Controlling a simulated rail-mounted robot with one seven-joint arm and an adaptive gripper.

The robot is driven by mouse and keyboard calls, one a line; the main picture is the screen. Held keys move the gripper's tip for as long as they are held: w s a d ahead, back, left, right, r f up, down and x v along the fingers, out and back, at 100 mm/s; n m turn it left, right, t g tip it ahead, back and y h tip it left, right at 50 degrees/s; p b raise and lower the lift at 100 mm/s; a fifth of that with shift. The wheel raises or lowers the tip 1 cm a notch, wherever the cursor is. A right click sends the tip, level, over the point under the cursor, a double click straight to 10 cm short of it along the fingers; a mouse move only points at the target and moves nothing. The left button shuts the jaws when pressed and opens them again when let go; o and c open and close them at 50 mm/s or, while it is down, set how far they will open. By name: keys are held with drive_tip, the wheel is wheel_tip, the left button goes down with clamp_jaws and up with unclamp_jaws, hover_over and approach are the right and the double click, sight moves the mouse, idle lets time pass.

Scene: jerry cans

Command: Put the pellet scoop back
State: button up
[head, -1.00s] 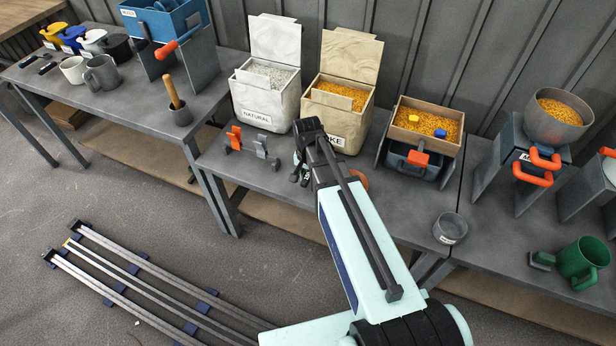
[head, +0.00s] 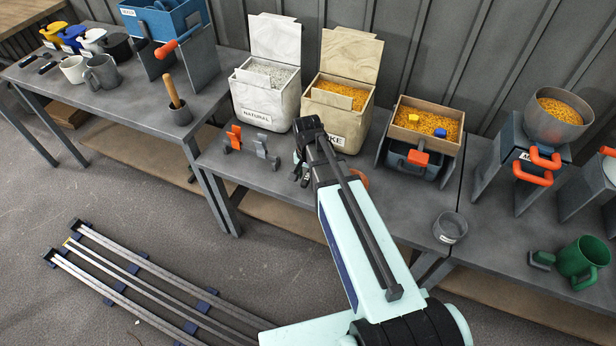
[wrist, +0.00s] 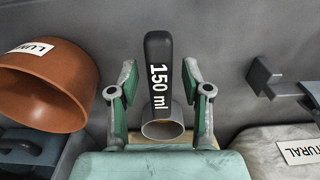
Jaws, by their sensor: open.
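The pellet scoop (wrist: 157,72) shows in the wrist view with a dark handle marked "150 ml" and a round, light-rimmed cup (wrist: 162,130) at its lower end. My gripper (wrist: 160,92) is open, with one green-padded finger on each side of the scoop. Gaps show between the handle and both fingers, so it is not gripped. In the head view my gripper (head: 301,168) is low over the middle table, in front of the bin with orange pellets (head: 341,96); my arm hides most of the scoop there.
The bin marked NATURAL (head: 266,100) stands behind to the left. Small orange (head: 235,138) and grey (head: 262,146) upright pieces stand left of my gripper. An orange-brown bowl (wrist: 45,85) is close beside it in the wrist view. A wooden-framed tray (head: 428,145) stands right.

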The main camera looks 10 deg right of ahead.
wheel_tip(320, 180, up, 11)
drive_tip(key=b, duration=0.1)
drive_tip(key=shift+s+r, duration=0.15)
drive_tip(key=shift+r, duration=0.05)
drive_tip(key=shift+a, duration=0.1)
drive_tip(key=shift+c, duration=0.3)
idle(1.1)
